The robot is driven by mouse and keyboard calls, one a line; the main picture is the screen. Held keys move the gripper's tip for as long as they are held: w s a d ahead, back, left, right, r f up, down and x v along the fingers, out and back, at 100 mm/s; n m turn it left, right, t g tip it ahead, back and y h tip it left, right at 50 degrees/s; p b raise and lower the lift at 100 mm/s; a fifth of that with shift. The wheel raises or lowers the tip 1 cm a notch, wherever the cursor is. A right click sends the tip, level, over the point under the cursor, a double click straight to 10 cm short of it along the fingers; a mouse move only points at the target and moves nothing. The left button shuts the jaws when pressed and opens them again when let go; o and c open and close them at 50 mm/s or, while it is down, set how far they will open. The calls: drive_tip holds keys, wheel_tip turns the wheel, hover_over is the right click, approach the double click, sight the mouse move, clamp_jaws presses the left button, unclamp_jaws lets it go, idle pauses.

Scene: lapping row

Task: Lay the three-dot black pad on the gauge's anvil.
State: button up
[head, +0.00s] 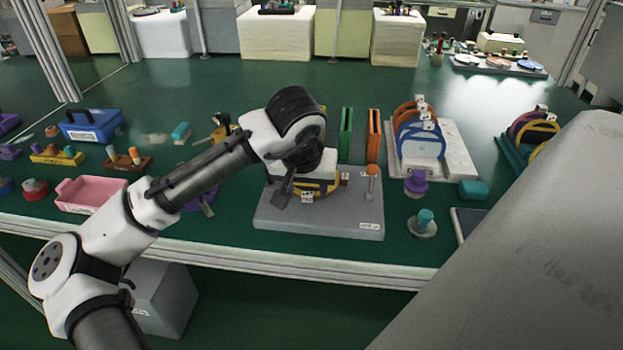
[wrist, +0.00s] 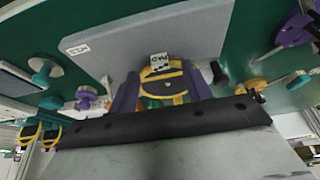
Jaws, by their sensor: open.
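My gripper (head: 305,178) is low over a grey slab (head: 330,222) at the table's front, mostly hidden behind my arm. In the wrist view two purple fingers (wrist: 160,82) stand apart. Between them in that picture is a yellow-edged piece with a dark face (wrist: 162,76) and a white tag marked "PAD". It also shows in the head view (head: 330,187). It looks like the black pad, but its dots are too small to count. I cannot tell whether the fingers touch it. The slab seems to be the gauge's base, with an orange-topped post (head: 371,180). I cannot make out the anvil.
A white rack with orange and blue rings (head: 420,140) stands right of the slab. Green (head: 346,132) and orange (head: 374,135) upright plates stand behind it. A purple knob (head: 416,182) and a teal-topped knob (head: 426,222) are at right. A pink tray (head: 90,195) is at left.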

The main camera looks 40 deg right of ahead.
drive_tip(key=shift+x, duration=1.4)
clamp_jaws()
drive_tip(key=shift+r, duration=0.1)
